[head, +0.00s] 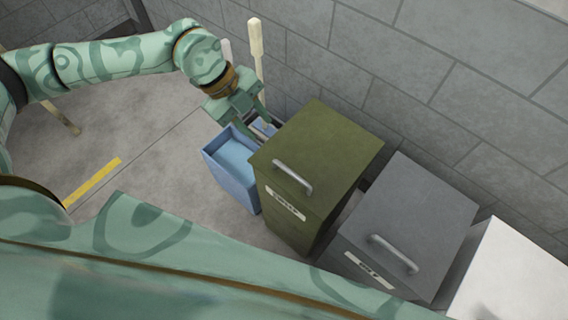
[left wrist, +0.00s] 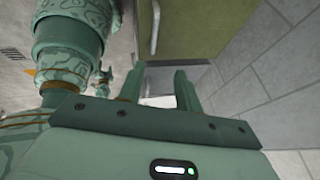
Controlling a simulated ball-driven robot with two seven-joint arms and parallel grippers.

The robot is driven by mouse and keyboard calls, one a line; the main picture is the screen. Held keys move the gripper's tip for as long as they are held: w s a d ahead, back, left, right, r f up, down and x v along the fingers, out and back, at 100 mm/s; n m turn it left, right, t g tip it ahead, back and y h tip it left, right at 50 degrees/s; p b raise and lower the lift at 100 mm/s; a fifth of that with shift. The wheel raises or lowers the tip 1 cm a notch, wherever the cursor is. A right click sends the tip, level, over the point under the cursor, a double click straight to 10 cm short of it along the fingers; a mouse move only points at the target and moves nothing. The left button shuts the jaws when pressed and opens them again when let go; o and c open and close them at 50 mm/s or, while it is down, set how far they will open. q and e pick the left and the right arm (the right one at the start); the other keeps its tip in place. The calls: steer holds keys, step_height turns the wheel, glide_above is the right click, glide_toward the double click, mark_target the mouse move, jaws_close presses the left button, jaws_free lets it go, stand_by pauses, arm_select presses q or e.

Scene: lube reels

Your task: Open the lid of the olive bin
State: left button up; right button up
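The olive bin (head: 317,160) stands in the middle of the head view, with its lid shut. A light metal bar handle (head: 293,177) lies near the lid's front edge, above a white label. My left gripper (head: 258,128) is beside the olive bin's upper left edge, over the blue bin, and apart from the handle. In the left wrist view its two fingers (left wrist: 160,76) are spread with nothing between them. The olive surface (left wrist: 205,28) and the handle (left wrist: 155,27) show beyond them. My right gripper is in neither view.
A blue bin (head: 230,182) with an open top stands left of the olive bin. A grey bin (head: 415,220) with a bar handle and a white bin (head: 515,275) stand to the right. A block wall (head: 400,70) runs behind. A pale wooden handle (head: 256,50) stands upright near it.

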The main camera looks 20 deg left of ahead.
mark_target(287, 169)
arm_select(q)
steer(key=shift+n+y, duration=0.3)
steer(key=shift+n, duration=0.2)
steer(key=b+x, duration=0.1)
steer(key=x, duration=0.4)
steer(key=b+x, duration=0.1)
steer(key=x, duration=0.5)
steer(key=b+x, duration=0.2)
steer(key=x, duration=0.3)
steer(key=shift+s+a+f, duration=0.15)
steer(key=shift+s+f, duration=0.2)
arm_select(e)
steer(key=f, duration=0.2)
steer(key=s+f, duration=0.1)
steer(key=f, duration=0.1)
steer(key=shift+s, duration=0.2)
arm_select(q)
steer(key=shift+r, duration=0.1)
jaws_close()
